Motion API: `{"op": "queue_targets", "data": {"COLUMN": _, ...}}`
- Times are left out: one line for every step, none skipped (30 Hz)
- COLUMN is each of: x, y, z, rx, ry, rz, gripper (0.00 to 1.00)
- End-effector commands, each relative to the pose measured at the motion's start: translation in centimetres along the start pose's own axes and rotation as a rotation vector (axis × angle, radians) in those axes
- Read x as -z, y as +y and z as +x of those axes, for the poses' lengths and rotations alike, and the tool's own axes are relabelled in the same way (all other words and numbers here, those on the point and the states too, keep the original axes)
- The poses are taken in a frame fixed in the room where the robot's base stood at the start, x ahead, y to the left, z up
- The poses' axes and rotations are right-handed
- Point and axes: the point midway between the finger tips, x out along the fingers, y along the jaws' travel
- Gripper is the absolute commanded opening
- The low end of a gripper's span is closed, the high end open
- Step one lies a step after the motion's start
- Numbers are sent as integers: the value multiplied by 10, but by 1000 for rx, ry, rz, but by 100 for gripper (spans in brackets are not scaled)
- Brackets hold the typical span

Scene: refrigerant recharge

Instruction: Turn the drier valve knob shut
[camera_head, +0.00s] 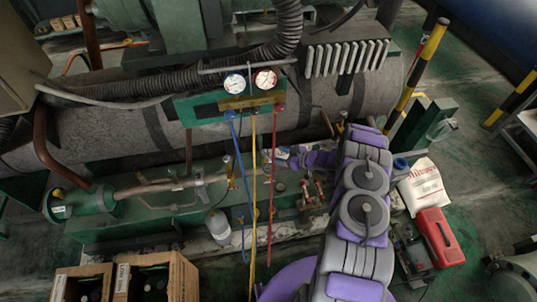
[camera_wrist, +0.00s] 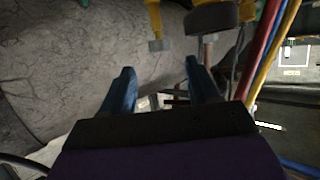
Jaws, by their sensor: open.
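My gripper (camera_wrist: 158,66) is open, with two blue fingers spread and nothing between them in the wrist view. A dark round knob (camera_wrist: 211,17) on a metal stem stands beyond the fingertips, above the right finger, apart from the jaws. I cannot tell for sure that it is the drier valve knob. A yellow fitting (camera_wrist: 154,18) with a metal nut is left of it. In the head view my gripper (camera_head: 281,154) is right of the hoses, and my arm hides part of the piping. A green cylinder with copper pipe (camera_head: 80,204) lies at the left.
Blue, yellow and red hoses (camera_head: 254,175) hang from the gauge manifold (camera_head: 250,100), close left of my gripper. A large grey tank (camera_head: 110,125) lies behind. A white bottle (camera_head: 218,226), cardboard boxes (camera_head: 182,279), a white sack (camera_head: 423,187) and a red case (camera_head: 440,237) stand around.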

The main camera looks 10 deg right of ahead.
Motion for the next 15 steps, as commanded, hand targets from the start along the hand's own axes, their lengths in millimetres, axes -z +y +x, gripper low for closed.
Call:
{"op": "queue_targets", "data": {"x": -2, "y": -2, "z": 12, "rx": 4, "ry": 0, "rz": -3, "gripper": 61}}
{"op": "queue_targets", "data": {"x": -2, "y": -1, "z": 17, "rx": 3, "ry": 0, "rz": -3, "gripper": 61}}
{"op": "queue_targets", "data": {"x": -3, "y": -1, "z": 25, "rx": 3, "ry": -1, "rz": -2, "gripper": 61}}
{"op": "queue_targets", "data": {"x": -3, "y": -1, "z": 30, "rx": 3, "ry": -2, "rz": -1, "gripper": 61}}
{"op": "queue_targets", "data": {"x": -3, "y": -2, "z": 34, "rx": 3, "ry": -2, "rz": 0, "gripper": 61}}
{"op": "queue_targets", "data": {"x": -2, "y": -2, "z": 40, "rx": 3, "ry": -2, "rz": 0, "gripper": 61}}
{"op": "queue_targets", "data": {"x": -3, "y": -1, "z": 44, "rx": 2, "ry": -2, "rz": 0, "gripper": 61}}
{"op": "queue_targets", "data": {"x": -2, "y": -1, "z": 48, "rx": 1, "ry": -2, "rz": -1, "gripper": 61}}
{"op": "queue_targets", "data": {"x": -2, "y": 0, "z": 52, "rx": 1, "ry": -2, "rz": -1, "gripper": 61}}
{"op": "queue_targets", "data": {"x": -2, "y": 0, "z": 55, "rx": 1, "ry": -2, "rz": -1, "gripper": 61}}
{"op": "queue_targets", "data": {"x": -1, "y": 0, "z": 58, "rx": 1, "ry": -2, "rz": -2, "gripper": 61}}
{"op": "queue_targets", "data": {"x": -1, "y": 0, "z": 61, "rx": 0, "ry": -1, "rz": -2, "gripper": 61}}
{"op": "queue_targets", "data": {"x": 0, "y": 0, "z": 62, "rx": 0, "ry": -1, "rz": -2, "gripper": 61}}
{"op": "queue_targets", "data": {"x": 0, "y": 0, "z": 64, "rx": -1, "ry": -1, "rz": -2, "gripper": 61}}
{"op": "queue_targets", "data": {"x": 0, "y": 0, "z": 65, "rx": -1, "ry": -1, "rz": -2, "gripper": 61}}
